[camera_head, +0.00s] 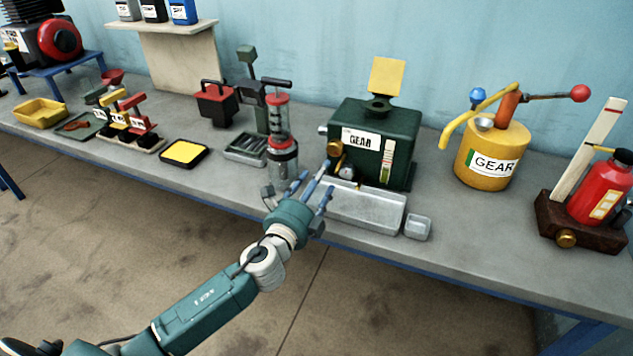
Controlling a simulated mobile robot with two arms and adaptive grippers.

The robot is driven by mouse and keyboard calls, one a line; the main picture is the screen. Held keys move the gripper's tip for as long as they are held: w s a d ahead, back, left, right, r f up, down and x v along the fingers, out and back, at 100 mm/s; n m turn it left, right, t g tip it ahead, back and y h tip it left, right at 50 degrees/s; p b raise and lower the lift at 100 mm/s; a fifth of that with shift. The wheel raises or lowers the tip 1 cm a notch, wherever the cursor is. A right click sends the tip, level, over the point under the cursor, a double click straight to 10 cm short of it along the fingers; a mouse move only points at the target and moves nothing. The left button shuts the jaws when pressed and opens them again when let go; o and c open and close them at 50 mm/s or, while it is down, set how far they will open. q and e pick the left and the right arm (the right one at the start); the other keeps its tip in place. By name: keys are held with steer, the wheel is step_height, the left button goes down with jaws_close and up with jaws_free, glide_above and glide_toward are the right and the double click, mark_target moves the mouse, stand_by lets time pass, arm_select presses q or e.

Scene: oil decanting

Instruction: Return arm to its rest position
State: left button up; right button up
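My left arm, teal and white, reaches in from the lower left. Its gripper (299,190) is at the front edge of the bench, fingers spread, with nothing visible between them. It appears just in front of a clear pump cylinder with red bands (283,145) and the dark green GEAR tank (372,142). The fingers overlap the cylinder's lower part and the left end of a metal tray (370,211) in the picture; contact cannot be told. The tank's brass tap (335,148) is just above the fingers. My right gripper is out of view.
A yellow GEAR can (490,155) with a pump lever and a red cylinder (603,190) on a brown base stand at right. A small metal dish (417,227) sits beside the tray. A black-rimmed yellow pad (184,152) lies at left. The floor before the bench (400,300) is clear.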

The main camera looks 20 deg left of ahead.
arm_select(q)
steer(key=shift+s, duration=0.45)
